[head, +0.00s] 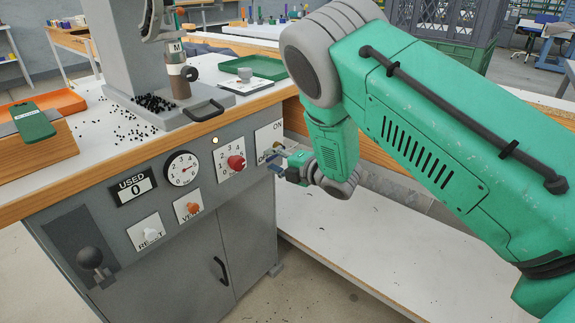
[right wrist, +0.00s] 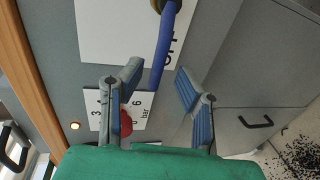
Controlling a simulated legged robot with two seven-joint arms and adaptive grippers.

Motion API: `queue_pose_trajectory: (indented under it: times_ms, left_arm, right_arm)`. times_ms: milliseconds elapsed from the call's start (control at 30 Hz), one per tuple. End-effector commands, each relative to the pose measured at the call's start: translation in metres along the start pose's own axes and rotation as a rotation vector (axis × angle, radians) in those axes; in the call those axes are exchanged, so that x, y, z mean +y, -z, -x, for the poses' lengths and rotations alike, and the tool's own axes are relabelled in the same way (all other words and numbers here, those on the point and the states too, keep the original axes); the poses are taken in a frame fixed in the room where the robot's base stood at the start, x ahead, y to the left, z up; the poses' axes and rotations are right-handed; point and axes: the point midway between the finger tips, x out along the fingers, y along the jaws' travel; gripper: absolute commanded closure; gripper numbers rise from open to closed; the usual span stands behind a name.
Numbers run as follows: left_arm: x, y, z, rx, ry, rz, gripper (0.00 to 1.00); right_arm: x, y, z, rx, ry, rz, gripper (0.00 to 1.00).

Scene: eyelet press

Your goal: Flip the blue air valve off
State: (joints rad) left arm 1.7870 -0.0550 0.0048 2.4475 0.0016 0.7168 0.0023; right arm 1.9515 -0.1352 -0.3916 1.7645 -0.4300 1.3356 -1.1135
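The blue air valve lever (right wrist: 163,45) shows in the right wrist view, running from a brass pivot at the top edge down past the letters of a white label plate (right wrist: 105,30). Its free end lies between the two fingers of my right gripper (right wrist: 158,76). The fingers stand apart, with visible gaps to the lever. In the head view my right gripper (head: 277,168) is at the front panel's right end, by the ON/OFF plate (head: 269,133). There the gripper partly hides the valve, and the lever is hard to tell from the blue finger pads. My left gripper is not seen.
Left of the valve plate sit a red knob (head: 236,162), a round gauge (head: 182,168) and orange (head: 187,210) and white (head: 151,234) buttons. A black ball-ended lever (head: 90,258) is at lower left. The wooden bench edge (head: 120,168) runs above the panel.

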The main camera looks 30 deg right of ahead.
Motion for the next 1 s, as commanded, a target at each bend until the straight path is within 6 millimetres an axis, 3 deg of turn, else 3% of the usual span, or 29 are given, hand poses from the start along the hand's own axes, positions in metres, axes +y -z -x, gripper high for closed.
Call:
queue_pose_trajectory:
  times_ms: [300, 500, 700, 1000]
  left_arm:
    - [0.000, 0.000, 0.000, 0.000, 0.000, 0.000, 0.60]
    - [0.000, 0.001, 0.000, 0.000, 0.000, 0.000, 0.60]
    - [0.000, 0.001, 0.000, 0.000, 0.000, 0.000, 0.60]
    - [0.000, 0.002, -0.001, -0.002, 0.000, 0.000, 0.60]
  right_arm:
    - [-0.002, -0.002, 0.066, -0.005, 0.004, -0.003, 0.70]
    - [-0.003, -0.003, 0.098, -0.004, 0.005, -0.003, 0.70]
    - [-0.003, -0.003, 0.111, -0.003, 0.004, -0.003, 0.70]
    - [-0.004, -0.003, 0.112, -0.003, 0.004, -0.003, 0.70]
